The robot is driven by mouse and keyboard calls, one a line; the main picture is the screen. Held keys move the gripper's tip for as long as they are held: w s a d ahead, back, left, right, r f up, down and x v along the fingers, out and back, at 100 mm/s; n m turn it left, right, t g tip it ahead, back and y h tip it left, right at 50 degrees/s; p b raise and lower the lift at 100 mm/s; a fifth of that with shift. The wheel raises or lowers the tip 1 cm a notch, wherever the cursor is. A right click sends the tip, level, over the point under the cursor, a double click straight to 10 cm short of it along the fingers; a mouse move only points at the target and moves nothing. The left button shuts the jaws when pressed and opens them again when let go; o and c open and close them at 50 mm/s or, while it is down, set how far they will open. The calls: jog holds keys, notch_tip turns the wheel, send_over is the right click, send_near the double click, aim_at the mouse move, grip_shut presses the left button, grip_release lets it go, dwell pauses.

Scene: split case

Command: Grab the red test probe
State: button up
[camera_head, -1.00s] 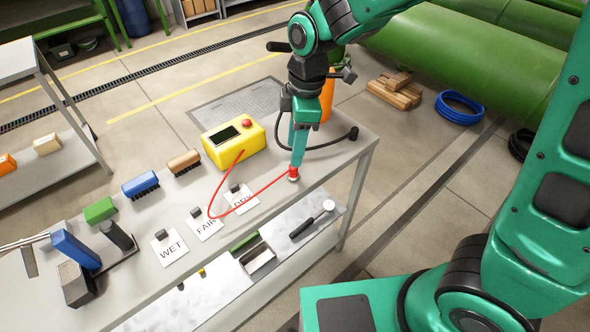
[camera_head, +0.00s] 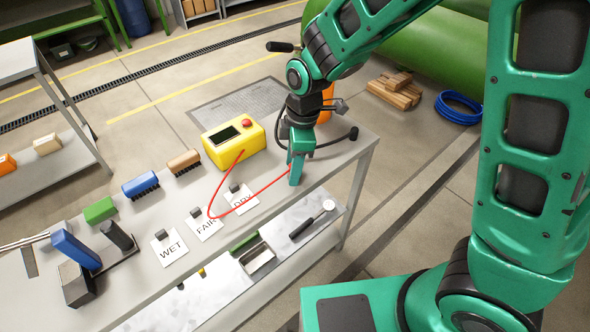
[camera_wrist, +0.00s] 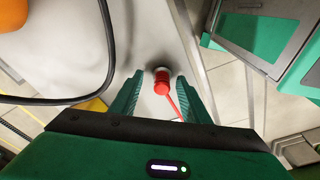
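The red test probe (camera_wrist: 161,86) stands on the table between the two fingers of my gripper in the wrist view. My gripper (camera_wrist: 160,94) is open, with a gap between the probe and each finger. In the head view my gripper (camera_head: 296,178) is low at the table's right end and hides the probe. A red lead (camera_head: 262,192) runs from the yellow meter box (camera_head: 233,141) across the table to my gripper.
Cards marked WET (camera_head: 169,249), FAIR (camera_head: 205,224) and DRY (camera_head: 241,199) lie on the grey table (camera_head: 330,157) left of my gripper. Several brushes stand further left. A black cable (camera_wrist: 55,100) and an orange object (camera_wrist: 12,14) are close beside my gripper.

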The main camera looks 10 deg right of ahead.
jog(key=c, duration=1)
jog(key=shift+r, duration=0.1)
